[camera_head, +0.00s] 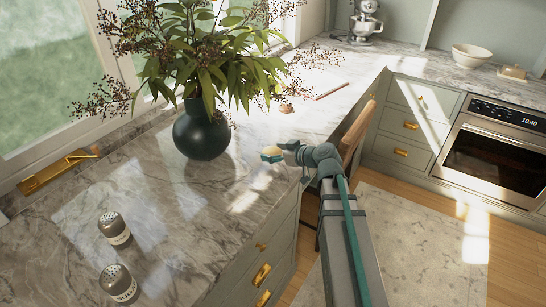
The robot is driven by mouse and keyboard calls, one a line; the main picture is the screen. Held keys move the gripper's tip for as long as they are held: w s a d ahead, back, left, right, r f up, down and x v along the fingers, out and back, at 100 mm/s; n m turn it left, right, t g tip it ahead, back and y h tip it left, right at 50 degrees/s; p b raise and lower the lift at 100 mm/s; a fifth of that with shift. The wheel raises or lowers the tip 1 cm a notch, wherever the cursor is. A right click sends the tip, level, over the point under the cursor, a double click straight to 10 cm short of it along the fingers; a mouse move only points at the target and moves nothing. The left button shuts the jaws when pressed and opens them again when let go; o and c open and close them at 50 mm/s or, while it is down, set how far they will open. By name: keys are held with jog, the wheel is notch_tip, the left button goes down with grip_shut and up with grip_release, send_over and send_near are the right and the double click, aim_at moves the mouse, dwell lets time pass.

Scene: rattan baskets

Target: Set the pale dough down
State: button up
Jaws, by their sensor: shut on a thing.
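My gripper (276,152) is at the end of my arm, over the marble counter (190,225) close to its front edge. It is shut on the pale dough (272,152), a small cream-coloured lump showing at the gripper's tip. The gripper is small in the view, and its fingers partly hide the dough. I cannot tell whether the dough touches the counter or is held just above it.
A dark round vase (201,133) with leafy branches stands left of my gripper. Two shakers (115,228) (118,284) stand at the front left. A small brown item (286,108) lies behind the gripper. The counter around the gripper is clear.

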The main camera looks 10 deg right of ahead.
aim_at(274, 165)
jog(key=shift+w+a+f+p, duration=0.1)
jog(key=shift+w+f+p, duration=0.4)
jog(key=shift+w+f, duration=0.55)
jog(key=shift+s+f, duration=0.25)
jog(key=shift+f, duration=1.05)
jog(key=shift+f+b, duration=0.25)
jog(key=shift+b, duration=0.15)
jog(key=o, duration=0.7)
jog(key=shift+r, duration=0.1)
jog(key=shift+r+p, duration=0.2)
jog(key=shift+p, duration=0.7)
jog(key=shift+s+f, duration=0.1)
jog(key=shift+s, duration=0.05)
jog(key=b+v, duration=0.4)
jog(key=v, duration=0.6)
jog(key=shift+d+r, duration=0.2)
jog(key=shift+r, duration=0.05)
